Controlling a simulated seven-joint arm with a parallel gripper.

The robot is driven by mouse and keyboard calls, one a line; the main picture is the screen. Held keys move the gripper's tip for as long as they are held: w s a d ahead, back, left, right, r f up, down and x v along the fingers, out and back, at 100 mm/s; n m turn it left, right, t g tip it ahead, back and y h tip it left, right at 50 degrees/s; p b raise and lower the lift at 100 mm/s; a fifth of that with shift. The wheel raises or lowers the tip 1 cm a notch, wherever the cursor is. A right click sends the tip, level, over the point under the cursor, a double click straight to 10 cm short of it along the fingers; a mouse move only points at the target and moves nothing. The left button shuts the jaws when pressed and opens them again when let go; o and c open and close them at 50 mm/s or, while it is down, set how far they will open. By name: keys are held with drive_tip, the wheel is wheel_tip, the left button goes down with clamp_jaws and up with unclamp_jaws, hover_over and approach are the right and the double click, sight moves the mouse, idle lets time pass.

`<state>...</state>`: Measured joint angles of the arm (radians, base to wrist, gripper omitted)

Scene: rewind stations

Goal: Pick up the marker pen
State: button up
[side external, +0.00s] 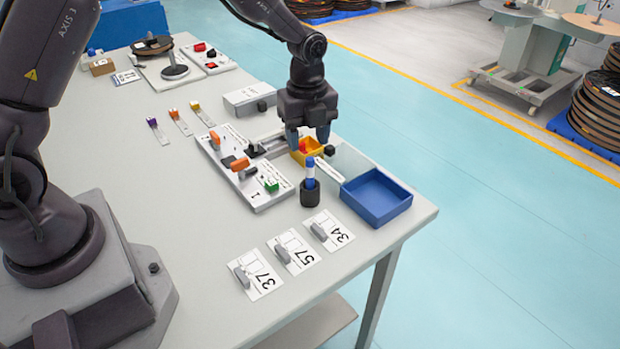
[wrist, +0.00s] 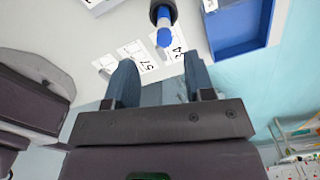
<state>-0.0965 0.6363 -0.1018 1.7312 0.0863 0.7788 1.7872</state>
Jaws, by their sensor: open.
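The marker pen (side external: 310,173) is white with a blue cap and stands upright in a black holder (side external: 310,194) near the right end of the table. It also shows in the wrist view (wrist: 164,29) at the top, beyond the fingertips, with the holder (wrist: 161,8) around its far end. My gripper (side external: 309,139) is open and empty, pointing down, behind and above the pen in the side view. Its two fingers also show apart in the wrist view (wrist: 160,75). The pen is not between them.
A blue tray (side external: 376,197) stands right of the pen. A small yellow bin (side external: 306,152) is below my gripper. A switch panel (side external: 242,170) lies to the left. Cards numbered 37 (side external: 257,275), 57 (side external: 294,252) and 34 (side external: 328,231) lie in front.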

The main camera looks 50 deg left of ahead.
sight(310, 159)
drive_tip(key=f, duration=0.8)
drive_tip(key=shift+w, duration=0.3)
clamp_jaws()
